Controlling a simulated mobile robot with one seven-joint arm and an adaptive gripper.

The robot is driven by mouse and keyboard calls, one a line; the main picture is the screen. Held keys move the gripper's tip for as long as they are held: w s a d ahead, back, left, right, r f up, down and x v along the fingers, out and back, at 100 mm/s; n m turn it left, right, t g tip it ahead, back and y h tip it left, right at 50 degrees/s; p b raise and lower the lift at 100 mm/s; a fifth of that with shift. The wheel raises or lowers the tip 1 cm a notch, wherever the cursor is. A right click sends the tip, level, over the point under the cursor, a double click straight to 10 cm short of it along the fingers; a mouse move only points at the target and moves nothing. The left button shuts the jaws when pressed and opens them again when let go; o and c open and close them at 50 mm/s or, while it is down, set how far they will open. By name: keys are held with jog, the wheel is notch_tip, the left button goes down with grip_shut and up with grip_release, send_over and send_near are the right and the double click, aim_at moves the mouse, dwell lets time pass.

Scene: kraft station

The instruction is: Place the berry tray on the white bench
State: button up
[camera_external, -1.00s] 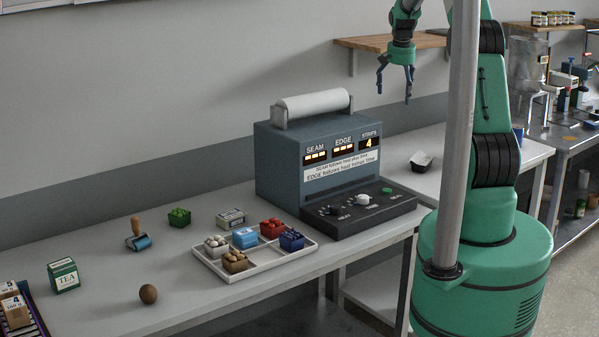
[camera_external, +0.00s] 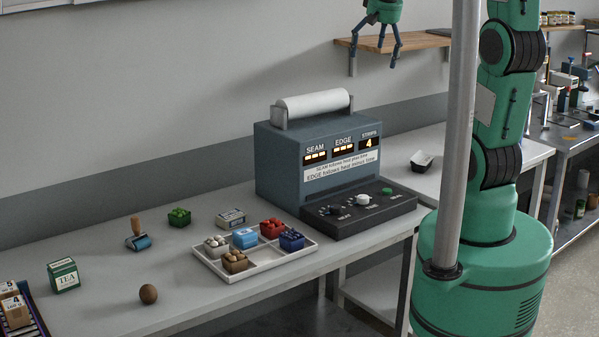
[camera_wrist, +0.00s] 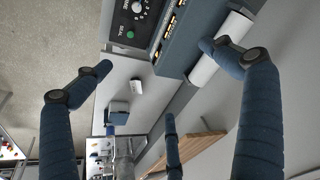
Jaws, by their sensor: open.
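My gripper (camera_external: 373,55) is high above the bench, behind and above the sealing machine, with its three blue fingers spread and nothing between them. The fingers also show in the wrist view (camera_wrist: 155,80). A white divided tray (camera_external: 265,267) holds several small punnets of round items, among them a red one (camera_external: 272,228) and a blue one (camera_external: 291,240). A green punnet (camera_external: 179,217) stands apart to its left. I cannot tell which is the berry tray. The white bench (camera_external: 200,290) carries the divided tray.
The blue-grey sealing machine (camera_external: 317,165), with a white roll on top, stands tall in the middle. A wooden shelf (camera_external: 400,42) hangs behind my gripper.

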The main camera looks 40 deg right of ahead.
jog(key=s+a+n+t, duration=0.1)
jog(key=s+a+n, duration=0.1)
jog(key=s+a, duration=0.5)
jog(key=s+a+n+y, duration=0.1)
jog(key=s+a+n, duration=0.2)
jog(key=s+a, duration=0.5)
jog(key=s, duration=0.8)
jog(key=shift+f+t, duration=0.3)
jog(key=shift+t, duration=0.1)
notch_tip(320, 180, down, 12)
jog(key=b, duration=1.2)
jog(key=shift+f, duration=0.15)
